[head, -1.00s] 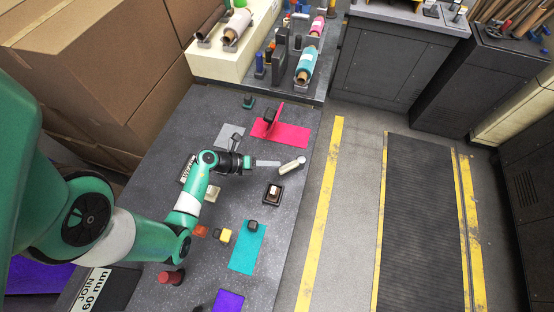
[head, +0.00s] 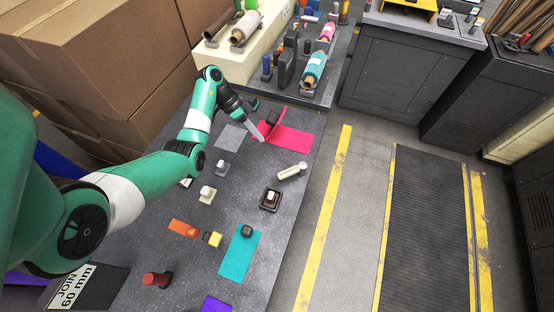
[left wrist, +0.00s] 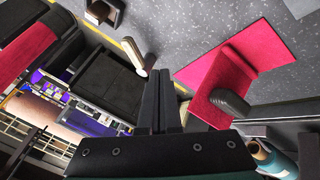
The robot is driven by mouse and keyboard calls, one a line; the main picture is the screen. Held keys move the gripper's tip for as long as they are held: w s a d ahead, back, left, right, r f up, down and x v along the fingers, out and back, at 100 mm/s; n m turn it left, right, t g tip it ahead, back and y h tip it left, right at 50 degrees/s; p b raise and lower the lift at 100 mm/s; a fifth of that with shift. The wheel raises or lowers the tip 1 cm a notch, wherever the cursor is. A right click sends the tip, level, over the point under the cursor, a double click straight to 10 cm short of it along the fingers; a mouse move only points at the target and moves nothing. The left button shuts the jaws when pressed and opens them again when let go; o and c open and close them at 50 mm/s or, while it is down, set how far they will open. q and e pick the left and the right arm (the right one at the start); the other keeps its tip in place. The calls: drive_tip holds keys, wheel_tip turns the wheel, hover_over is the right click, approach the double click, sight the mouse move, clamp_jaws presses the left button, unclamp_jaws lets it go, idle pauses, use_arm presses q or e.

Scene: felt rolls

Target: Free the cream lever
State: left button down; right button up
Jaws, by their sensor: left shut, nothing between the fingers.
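The cream lever (head: 291,172), a pale bar with a rounded end, lies slanted near the table's right edge. It also shows in the left wrist view (left wrist: 133,54), left of the fingertips. A magenta felt piece (head: 299,141) lies behind it, with one part standing up as a flap; it also shows in the left wrist view (left wrist: 262,48). A dark block (left wrist: 229,102) sits by this flap. My left gripper (head: 260,138) is shut and empty, its tips by the flap's near end and apart from the lever. Whether they touch the flap I cannot tell. My right gripper is not in view.
A dark square holder with a cream top (head: 270,199) stands in front of the lever. Teal felt (head: 238,261) with a dark block, a yellow block (head: 212,239) and orange felt (head: 183,229) lie nearer. Grey felt (head: 231,138) lies left of the gripper.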

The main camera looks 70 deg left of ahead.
sight(292, 173)
use_arm(q)
drive_tip(key=b+x, duration=0.5)
drive_tip(key=x, duration=0.6)
drive_tip(key=shift+s+a+b, duration=0.1)
drive_tip(key=shift+b, duration=0.2)
drive_tip(key=d, duration=0.2)
drive_tip(key=shift+d+r, duration=0.3)
drive_tip(key=shift+d, duration=0.05)
drive_tip(key=shift+d+r, duration=0.1)
drive_tip(key=shift+d, duration=0.45)
